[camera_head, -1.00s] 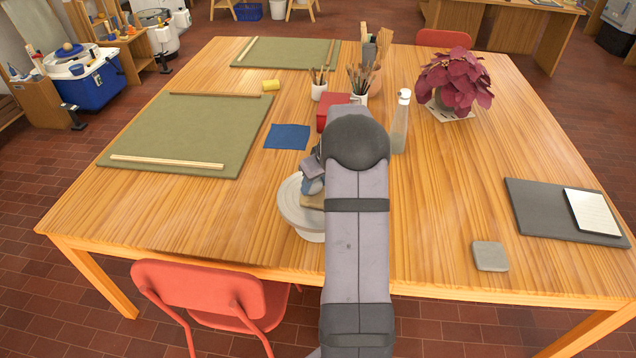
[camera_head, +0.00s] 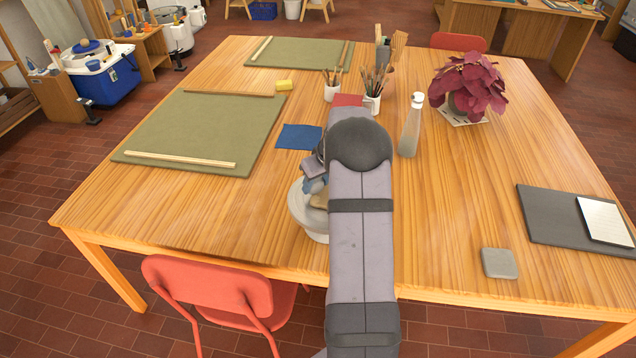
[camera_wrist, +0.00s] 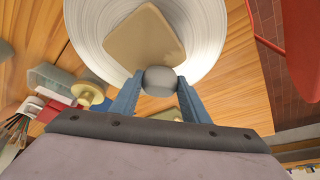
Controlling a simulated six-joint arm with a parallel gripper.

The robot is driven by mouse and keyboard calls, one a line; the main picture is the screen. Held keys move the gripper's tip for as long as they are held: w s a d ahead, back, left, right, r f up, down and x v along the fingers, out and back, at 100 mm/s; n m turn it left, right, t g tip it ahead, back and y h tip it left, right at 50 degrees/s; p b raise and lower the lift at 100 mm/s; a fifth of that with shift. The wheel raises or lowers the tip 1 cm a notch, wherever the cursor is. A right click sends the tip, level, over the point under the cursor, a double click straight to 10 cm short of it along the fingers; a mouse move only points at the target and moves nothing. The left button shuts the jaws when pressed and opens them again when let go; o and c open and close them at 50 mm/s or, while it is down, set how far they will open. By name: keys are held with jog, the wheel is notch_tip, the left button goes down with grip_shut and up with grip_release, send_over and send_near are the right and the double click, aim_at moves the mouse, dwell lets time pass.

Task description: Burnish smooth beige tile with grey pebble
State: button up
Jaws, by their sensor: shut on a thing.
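The smooth beige tile (camera_wrist: 143,45) lies on the round pale wheel (camera_wrist: 90,40) in the wrist view. It also shows in the head view (camera_head: 319,201), mostly behind my arm, on the wheel (camera_head: 303,214). My gripper (camera_wrist: 160,88) has blue fingers shut on the grey pebble (camera_wrist: 160,78). The pebble overlaps the tile's near corner in the wrist view; I cannot tell whether they touch. In the head view my gripper (camera_head: 314,184) is over the wheel, partly hidden by my arm, and the pebble is hidden.
A blue cloth (camera_head: 299,137), a clear bottle (camera_head: 411,128) and brush pots (camera_head: 372,100) stand beyond the wheel. A grey square (camera_head: 499,263) and a dark board (camera_head: 550,215) lie at right. A red chair (camera_head: 208,285) is at the front edge. Table between is clear.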

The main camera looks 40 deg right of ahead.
jog(key=shift+d, duration=0.1)
jog(key=shift+w+d+f, duration=0.15)
jog(key=shift+w+d, duration=0.75)
jog(key=shift+d, duration=0.1)
jog(key=shift+s, duration=0.1)
jog(key=shift+s+d, duration=0.7)
jog(key=shift+s, duration=0.05)
jog(key=shift+s+d+b, duration=0.2)
jog(key=shift+s+b, duration=0.05)
jog(key=shift+b, duration=0.05)
jog(key=shift+d, duration=0.1)
jog(key=shift+s+d+r+b, duration=0.2)
jog(key=shift+s+d+b, duration=0.15)
jog(key=shift+s+d, duration=0.6)
jog(key=shift+s, duration=0.1)
